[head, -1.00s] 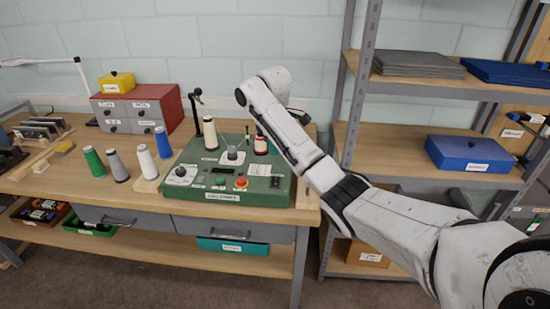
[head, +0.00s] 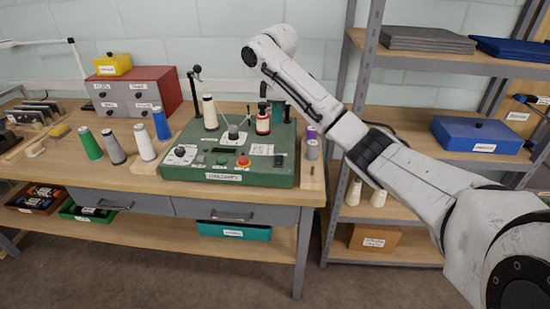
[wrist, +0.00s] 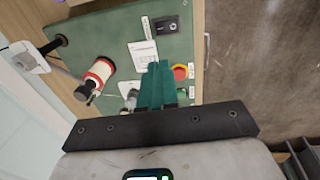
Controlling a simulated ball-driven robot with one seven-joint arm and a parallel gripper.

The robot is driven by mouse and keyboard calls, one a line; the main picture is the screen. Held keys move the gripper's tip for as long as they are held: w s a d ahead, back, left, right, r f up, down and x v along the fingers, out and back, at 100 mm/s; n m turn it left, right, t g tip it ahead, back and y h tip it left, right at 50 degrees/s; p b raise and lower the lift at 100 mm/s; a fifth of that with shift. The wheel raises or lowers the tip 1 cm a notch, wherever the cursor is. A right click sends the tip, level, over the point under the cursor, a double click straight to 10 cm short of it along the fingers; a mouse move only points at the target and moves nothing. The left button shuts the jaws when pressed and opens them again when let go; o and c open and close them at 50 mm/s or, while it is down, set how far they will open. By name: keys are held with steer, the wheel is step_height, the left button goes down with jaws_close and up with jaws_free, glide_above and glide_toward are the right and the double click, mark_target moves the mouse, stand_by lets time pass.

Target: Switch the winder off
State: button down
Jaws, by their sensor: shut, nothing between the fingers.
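The winder is a green machine (head: 240,180) on the workbench, with its sloped panel facing me. A black rocker switch (head: 279,161) sits at the panel's right edge; it also shows in the wrist view (wrist: 167,25). Its position is too small to read. A red button on a yellow ring (head: 243,161) is on the panel, and it shows right of the fingers in the wrist view (wrist: 181,72). My gripper (wrist: 156,66) is shut and empty, its teal fingers over the panel, apart from the rocker switch. In the head view my arm largely hides the gripper.
A red-and-white spool (head: 263,121) and a cream cone (head: 210,113) stand on the winder. Several cones stand to its left, including a green one (head: 89,145); a purple-topped one (head: 311,142) stands to its right. A shelf post (head: 361,70) rises on the right.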

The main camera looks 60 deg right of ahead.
mark_target(279, 158)
steer(key=shift+s+f, duration=0.1)
steer(key=shift+s, duration=0.1)
stand_by(0.3)
steer(key=f, duration=0.4)
steer(key=d+f, duration=0.1)
steer(key=f, duration=0.4)
steer(key=d+f, duration=0.1)
steer(key=f, duration=0.4)
steer(key=shift+w, duration=0.4)
steer(key=shift+f, duration=0.2)
steer(key=shift+s+a+p, duration=0.1)
steer(key=shift+a+p, duration=0.1)
steer(key=shift+p, duration=0.5)
steer(key=shift+s+a+r+p, duration=0.15)
steer(key=shift+s+a+p, duration=0.05)
steer(key=shift+a+p, duration=0.45)
steer(key=shift+d+r, duration=0.1)
steer(key=shift+d, duration=0.05)
